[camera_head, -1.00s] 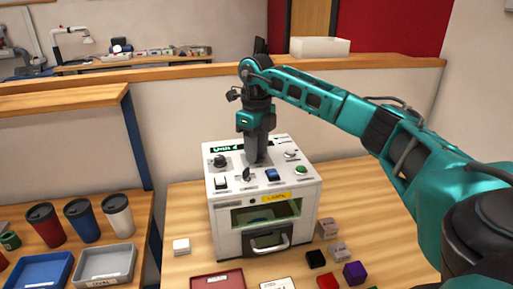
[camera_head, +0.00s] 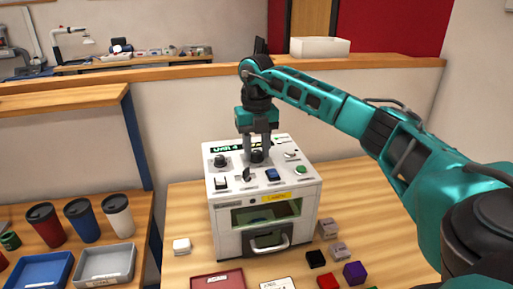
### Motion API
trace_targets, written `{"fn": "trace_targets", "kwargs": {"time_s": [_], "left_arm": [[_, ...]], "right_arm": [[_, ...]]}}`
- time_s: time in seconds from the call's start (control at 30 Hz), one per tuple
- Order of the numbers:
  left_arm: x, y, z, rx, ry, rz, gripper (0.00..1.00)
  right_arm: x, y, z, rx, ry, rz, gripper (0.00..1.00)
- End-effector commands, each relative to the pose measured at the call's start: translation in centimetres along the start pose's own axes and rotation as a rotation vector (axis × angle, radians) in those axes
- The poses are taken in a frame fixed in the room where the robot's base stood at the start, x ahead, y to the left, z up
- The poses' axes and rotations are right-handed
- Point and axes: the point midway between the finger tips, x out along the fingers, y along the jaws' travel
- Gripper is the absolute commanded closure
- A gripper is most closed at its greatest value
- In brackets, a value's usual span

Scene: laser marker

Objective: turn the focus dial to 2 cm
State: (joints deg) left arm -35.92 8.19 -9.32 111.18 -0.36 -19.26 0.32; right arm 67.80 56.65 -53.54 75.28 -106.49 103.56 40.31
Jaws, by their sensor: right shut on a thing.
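The laser marker (camera_head: 226,224) is a white box on the wooden table, with a window and a handled drawer in front. Its sloped top panel carries several controls. A black dial (camera_head: 257,157) sits at the middle of the panel's back row. My right gripper (camera_head: 257,158) points down from above, and its two fingers are shut on this dial. The fingers hide part of the dial, and its scale is too small to read. Another black knob (camera_head: 220,161) stands at the left of the panel. My left gripper is not in view.
A green button (camera_head: 301,170), a blue switch (camera_head: 272,175) and a black lever (camera_head: 247,175) are close to the fingers. Small blocks (camera_head: 355,272) and a red tray (camera_head: 217,280) lie in front. Cups (camera_head: 83,221) stand on the left table.

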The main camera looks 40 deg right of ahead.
Motion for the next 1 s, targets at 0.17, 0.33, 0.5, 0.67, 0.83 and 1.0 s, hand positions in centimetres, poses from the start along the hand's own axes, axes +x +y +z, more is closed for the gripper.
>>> {"fn": "trace_targets", "kwargs": {"time_s": [0.17, 0.33, 0.5, 0.67, 0.83, 1.0], "left_arm": [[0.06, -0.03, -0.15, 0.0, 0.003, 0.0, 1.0], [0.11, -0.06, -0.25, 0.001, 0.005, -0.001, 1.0], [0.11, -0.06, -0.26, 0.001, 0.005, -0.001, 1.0], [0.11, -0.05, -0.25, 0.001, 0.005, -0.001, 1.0], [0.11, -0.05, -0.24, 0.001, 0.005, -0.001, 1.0], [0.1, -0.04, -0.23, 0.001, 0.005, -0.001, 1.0]], "right_arm": [[-0.08, 0.01, 0.05, 0.022, -0.003, 0.001, 0.93], [-0.09, 0.01, 0.06, 0.026, -0.003, 0.001, 0.93], [-0.09, 0.01, 0.06, 0.025, -0.003, 0.001, 0.93], [-0.08, 0.0, 0.05, 0.024, -0.003, 0.001, 0.51], [-0.05, -0.01, 0.03, 0.024, -0.002, 0.001, 0.37], [-0.03, -0.01, 0.02, 0.024, -0.001, 0.0, 0.37]]}}
